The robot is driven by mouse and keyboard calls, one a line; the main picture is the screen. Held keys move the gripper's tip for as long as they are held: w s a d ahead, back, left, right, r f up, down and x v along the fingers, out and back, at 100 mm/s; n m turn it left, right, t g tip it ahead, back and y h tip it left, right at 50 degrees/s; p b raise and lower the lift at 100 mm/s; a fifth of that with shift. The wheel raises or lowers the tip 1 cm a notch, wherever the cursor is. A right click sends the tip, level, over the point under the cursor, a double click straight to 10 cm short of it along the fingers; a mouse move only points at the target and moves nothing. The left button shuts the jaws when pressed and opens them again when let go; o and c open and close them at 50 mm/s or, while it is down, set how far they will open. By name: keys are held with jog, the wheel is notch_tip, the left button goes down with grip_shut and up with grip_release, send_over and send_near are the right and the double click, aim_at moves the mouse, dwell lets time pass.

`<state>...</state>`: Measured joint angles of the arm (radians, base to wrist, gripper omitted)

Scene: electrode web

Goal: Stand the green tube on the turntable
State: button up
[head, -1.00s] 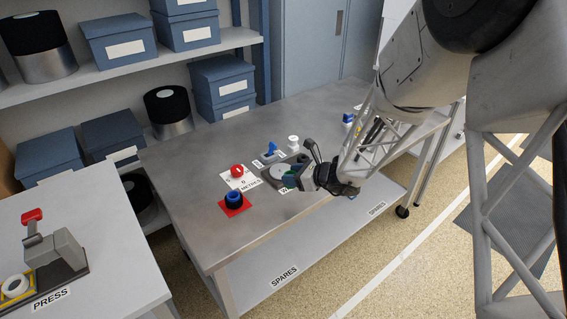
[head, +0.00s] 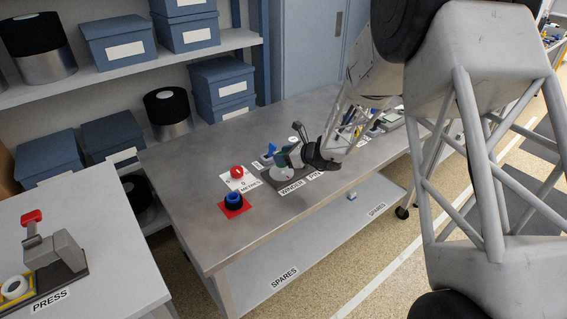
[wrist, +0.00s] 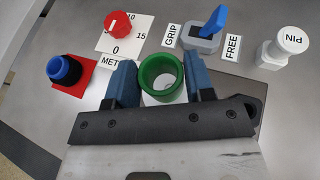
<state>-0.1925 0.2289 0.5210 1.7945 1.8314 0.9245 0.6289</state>
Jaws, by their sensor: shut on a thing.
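The green tube (wrist: 149,69) shows in the wrist view as an upright ring seen from above, its open top facing me. My gripper (wrist: 161,82) is shut on it, with one blue finger on each side. In the head view my gripper (head: 281,158) is over the winder, which has a dark base (head: 270,180) and a pale round turntable. My gripper hides part of the turntable, and I cannot tell whether the tube's bottom touches it.
A red dial (wrist: 118,24), a blue ring on a black roll (wrist: 63,70) on a red mat, a blue clamp lever (wrist: 213,22) marked GRIP and FREE, and a white PIN knob (wrist: 284,48) stand close by. The bench's front left (head: 215,245) is clear.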

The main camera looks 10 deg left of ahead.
aim_at(283, 171)
jog(key=shift+w, duration=0.2)
jog(key=shift+f, duration=1.75)
jog(key=shift+f, duration=0.1)
jog(key=o, duration=0.9)
jog(key=v, duration=1.2)
jog(key=shift+s, duration=0.1)
